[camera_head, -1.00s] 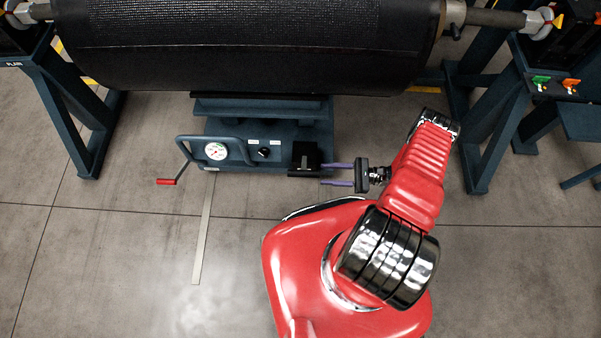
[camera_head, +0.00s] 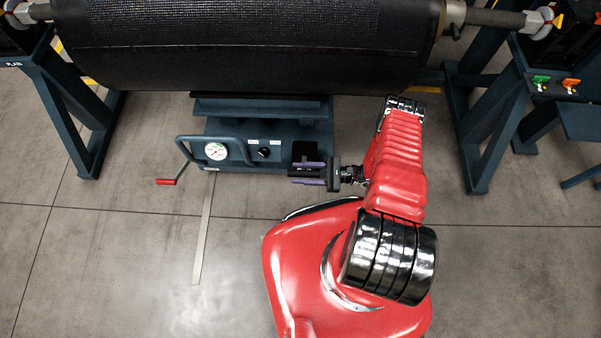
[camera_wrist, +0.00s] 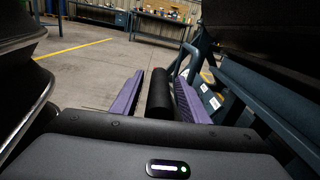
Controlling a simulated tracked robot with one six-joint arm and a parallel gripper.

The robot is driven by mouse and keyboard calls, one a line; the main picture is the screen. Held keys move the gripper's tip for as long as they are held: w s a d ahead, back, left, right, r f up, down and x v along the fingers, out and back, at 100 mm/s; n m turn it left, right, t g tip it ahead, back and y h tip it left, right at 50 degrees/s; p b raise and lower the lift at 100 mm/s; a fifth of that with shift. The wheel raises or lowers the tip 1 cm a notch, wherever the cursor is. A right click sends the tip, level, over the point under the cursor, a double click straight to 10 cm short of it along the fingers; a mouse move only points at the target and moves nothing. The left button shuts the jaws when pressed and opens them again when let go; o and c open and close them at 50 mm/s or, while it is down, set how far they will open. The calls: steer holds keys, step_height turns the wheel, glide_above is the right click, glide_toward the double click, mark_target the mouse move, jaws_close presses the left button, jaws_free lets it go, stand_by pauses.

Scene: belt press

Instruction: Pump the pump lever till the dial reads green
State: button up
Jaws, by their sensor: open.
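The pump unit (camera_head: 225,165) sits low under the black roll in the head view. Its white dial (camera_head: 215,151) is small, and I cannot tell where the needle points. A black grip, which looks like the pump lever (camera_head: 299,173), is at the unit's right end. My gripper (camera_head: 306,173) is open, with one purple finger on each side of this grip. In the wrist view the black cylindrical grip (camera_wrist: 160,100) stands between the open fingers of my gripper (camera_wrist: 159,77), with a gap showing at the left finger. Contact at the right finger is unclear.
A red-handled crank (camera_head: 167,182) sticks out at the pump unit's left. A bent tube handle (camera_head: 205,138) runs around the dial. The large black roll (camera_head: 250,50) hangs above. Blue stand legs (camera_head: 90,130) flank it.

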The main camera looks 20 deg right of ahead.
steer(key=shift+c, duration=0.6)
jaws_close()
